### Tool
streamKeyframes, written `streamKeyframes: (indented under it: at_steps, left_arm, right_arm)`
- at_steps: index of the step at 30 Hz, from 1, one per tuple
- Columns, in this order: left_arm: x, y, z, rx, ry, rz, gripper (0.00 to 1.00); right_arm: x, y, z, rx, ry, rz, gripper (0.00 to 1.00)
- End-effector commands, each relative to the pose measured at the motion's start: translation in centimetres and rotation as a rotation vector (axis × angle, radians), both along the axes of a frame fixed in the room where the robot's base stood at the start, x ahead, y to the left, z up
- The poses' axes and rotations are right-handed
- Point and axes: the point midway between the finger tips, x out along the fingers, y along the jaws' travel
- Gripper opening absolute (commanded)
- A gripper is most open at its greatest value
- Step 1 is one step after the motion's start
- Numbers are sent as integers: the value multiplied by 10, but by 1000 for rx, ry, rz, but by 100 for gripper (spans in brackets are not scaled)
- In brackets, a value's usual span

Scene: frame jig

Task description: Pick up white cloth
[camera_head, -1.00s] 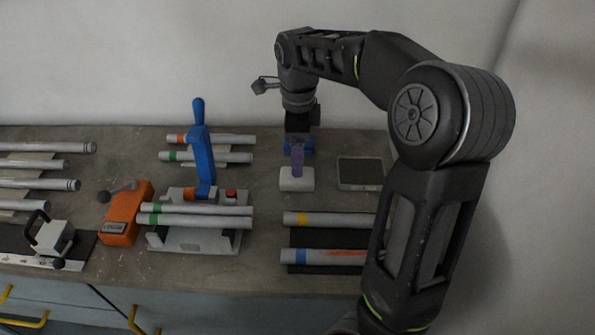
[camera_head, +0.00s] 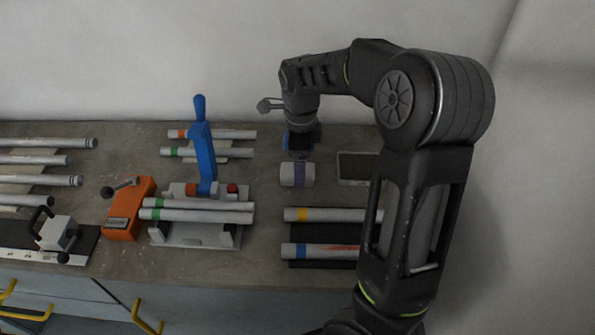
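A white rolled cloth (camera_head: 285,175) with a purple band around its middle lies on the grey bench, right of centre. My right arm reaches in from the right. Its gripper (camera_head: 300,149), with blue parts, points down just behind the cloth, at its far edge. The fingertips are small and partly hidden, so I cannot tell whether they touch the cloth or are open or shut. My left gripper is not in view.
A blue-handled clamp (camera_head: 204,155) stands left of the cloth, by an orange block (camera_head: 129,209). White tubes with coloured bands lie in front (camera_head: 330,215) and at left (camera_head: 40,160). A dark flat tray (camera_head: 357,168) is right of the cloth.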

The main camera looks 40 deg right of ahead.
Motion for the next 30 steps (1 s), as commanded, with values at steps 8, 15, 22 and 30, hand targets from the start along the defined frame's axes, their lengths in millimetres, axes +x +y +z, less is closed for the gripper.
streamKeyframes:
  at_steps: [8, 15, 22, 30]
  left_arm:
    - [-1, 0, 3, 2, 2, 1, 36]
    - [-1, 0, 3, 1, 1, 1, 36]
    - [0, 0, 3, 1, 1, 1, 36]
    - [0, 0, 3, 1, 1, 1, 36]
  right_arm:
    - [0, 0, -22, -1, -1, -1, 80]
    - [0, 0, -21, 0, -1, -1, 80]
    - [0, 0, -21, 0, -1, -1, 80]
    - [0, 0, -21, 0, -1, -1, 62]
